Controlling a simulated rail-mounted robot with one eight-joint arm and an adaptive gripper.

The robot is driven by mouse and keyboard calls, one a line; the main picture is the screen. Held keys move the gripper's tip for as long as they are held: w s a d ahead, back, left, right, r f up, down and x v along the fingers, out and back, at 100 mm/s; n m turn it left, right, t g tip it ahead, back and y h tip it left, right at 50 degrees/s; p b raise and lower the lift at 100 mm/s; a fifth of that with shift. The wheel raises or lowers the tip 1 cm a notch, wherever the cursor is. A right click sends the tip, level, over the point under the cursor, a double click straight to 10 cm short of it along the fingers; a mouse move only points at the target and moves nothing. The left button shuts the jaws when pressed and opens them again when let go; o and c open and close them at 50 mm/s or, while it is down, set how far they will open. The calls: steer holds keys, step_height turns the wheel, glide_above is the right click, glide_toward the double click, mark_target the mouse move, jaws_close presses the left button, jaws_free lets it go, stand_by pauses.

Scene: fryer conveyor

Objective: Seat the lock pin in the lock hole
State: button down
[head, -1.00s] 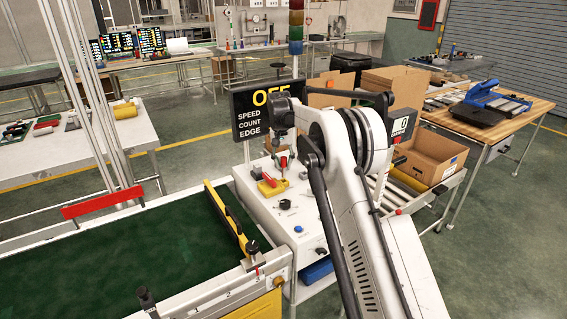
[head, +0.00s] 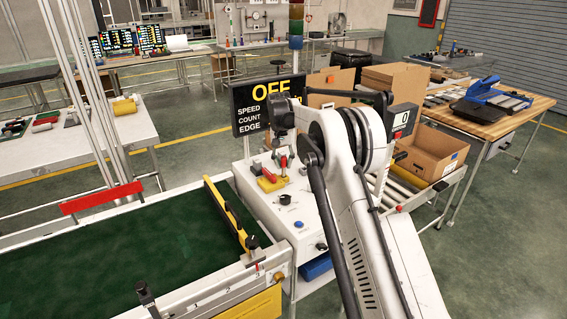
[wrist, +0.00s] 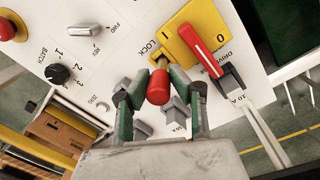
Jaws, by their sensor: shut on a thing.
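The lock pin (wrist: 158,88) has a red cylindrical grip, held between the two fingers of my gripper (wrist: 160,98) in the wrist view. Its grey end points at the LOCK edge of the yellow switch plate (wrist: 182,45). The lock hole is hidden behind the pin, so I cannot tell whether the tip is in it. A red switch lever (wrist: 202,50) lies on the plate, right of the pin. In the head view, my gripper (head: 283,150) is small, above the yellow plate (head: 270,184) on the white control box.
The white control panel (wrist: 115,18) carries a black BATCH knob (wrist: 57,73), a red button (wrist: 8,28) and small grey switches. The green conveyor (head: 120,260) lies to the left. A display reading OFF (head: 265,105) stands behind the box. Cardboard boxes (head: 432,155) stand to the right.

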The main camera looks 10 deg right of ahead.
steer(key=shift+f+b, duration=0.5)
steer(key=shift+f, duration=0.45)
steer(key=c, duration=1.5)
jaws_free()
steer(key=shift+o, duration=0.2)
steer(key=r, duration=1.2)
steer(key=shift+w+a, duration=0.1)
steer(key=shift+a, duration=0.25)
